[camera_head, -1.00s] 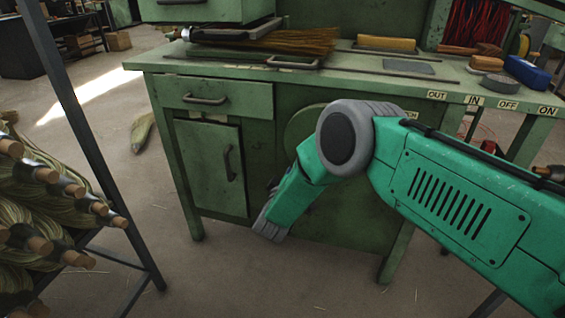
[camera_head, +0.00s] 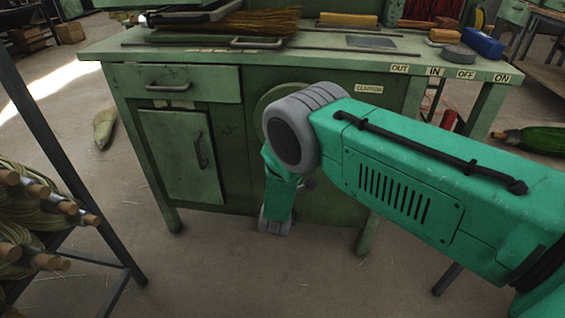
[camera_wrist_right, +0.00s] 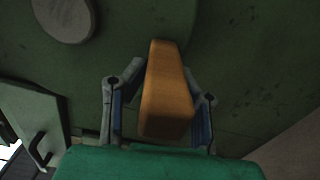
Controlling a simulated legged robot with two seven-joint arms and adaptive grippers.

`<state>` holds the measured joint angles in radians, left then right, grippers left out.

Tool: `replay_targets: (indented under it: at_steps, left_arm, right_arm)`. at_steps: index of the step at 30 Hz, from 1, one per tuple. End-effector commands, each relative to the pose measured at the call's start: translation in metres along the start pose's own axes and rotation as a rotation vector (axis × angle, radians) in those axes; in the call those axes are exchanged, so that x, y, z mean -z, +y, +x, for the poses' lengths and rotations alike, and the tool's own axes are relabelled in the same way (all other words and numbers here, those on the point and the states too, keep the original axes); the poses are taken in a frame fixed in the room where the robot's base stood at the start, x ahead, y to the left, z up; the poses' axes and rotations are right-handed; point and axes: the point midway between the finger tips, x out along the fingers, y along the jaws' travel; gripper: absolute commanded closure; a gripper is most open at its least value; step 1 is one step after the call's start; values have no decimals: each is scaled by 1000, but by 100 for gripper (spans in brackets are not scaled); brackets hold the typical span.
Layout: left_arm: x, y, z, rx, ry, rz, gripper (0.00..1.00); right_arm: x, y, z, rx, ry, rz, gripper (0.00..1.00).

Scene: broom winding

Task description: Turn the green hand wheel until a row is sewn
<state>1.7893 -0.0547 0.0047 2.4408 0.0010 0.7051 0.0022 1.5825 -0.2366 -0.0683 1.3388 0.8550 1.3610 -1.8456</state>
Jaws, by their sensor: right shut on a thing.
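The green hand wheel (camera_head: 262,104) is a round disc on the front of the green bench, mostly hidden behind my right arm in the head view. In the right wrist view, my right gripper (camera_wrist_right: 161,96) has its two fingers on either side of an orange-brown wooden handle (camera_wrist_right: 165,85) and is shut on it. Behind the handle is a dark green face, with a round grey-green disc (camera_wrist_right: 65,14) at upper left. In the head view my right gripper is hidden by the arm. My left gripper is not in view.
The green bench (camera_head: 345,62) carries bristles (camera_head: 250,22), a blue block (camera_head: 483,43) and labels OUT, IN, OFF and ON. A cabinet door (camera_head: 180,155) is left of the wheel. A rack (camera_head: 40,130) with wooden-handled bundles stands at left. Floor in front is clear.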

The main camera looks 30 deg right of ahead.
Motion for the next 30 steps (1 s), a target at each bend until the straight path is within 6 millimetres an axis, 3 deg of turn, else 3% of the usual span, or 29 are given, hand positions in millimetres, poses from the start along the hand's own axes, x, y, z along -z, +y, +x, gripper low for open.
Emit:
replay_targets:
  at_steps: [17, 18, 19, 30]
  left_arm:
    - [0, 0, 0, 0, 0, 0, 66]
    - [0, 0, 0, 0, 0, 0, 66]
    - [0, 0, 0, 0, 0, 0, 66]
    - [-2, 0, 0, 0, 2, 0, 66]
  right_arm:
    - [1, -8, -5, 16, 13, -38, 100]
    - [1, -8, -5, 16, 13, -38, 68]
    - [1, -8, -5, 16, 13, -38, 58]
    - [-2, -3, -5, 5, 5, -34, 55]
